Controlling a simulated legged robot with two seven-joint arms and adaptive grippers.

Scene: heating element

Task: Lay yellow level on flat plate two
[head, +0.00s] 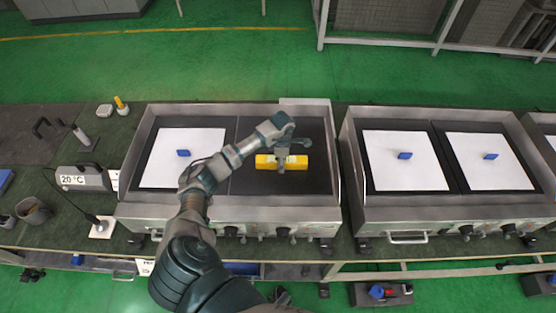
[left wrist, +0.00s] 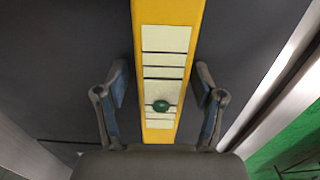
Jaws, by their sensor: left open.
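The yellow level (head: 268,162) lies on the dark right-hand plate (head: 262,188) of the left griddle. In the left wrist view the level (left wrist: 167,12) runs up the picture, with a pale label and a green bubble facing me. My left gripper (head: 284,163) is over the level, pointing down. In the left wrist view its two fingers (left wrist: 161,88) stand apart, one on each side of the level, with a gap on both sides. My right gripper is not in either view.
The left griddle's other plate carries a white sheet (head: 165,160) with a blue block (head: 183,153). The right griddle (head: 352,188) has two more white sheets with blue blocks. A 20 °C device (head: 80,180) and a mug (head: 32,211) stand at left.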

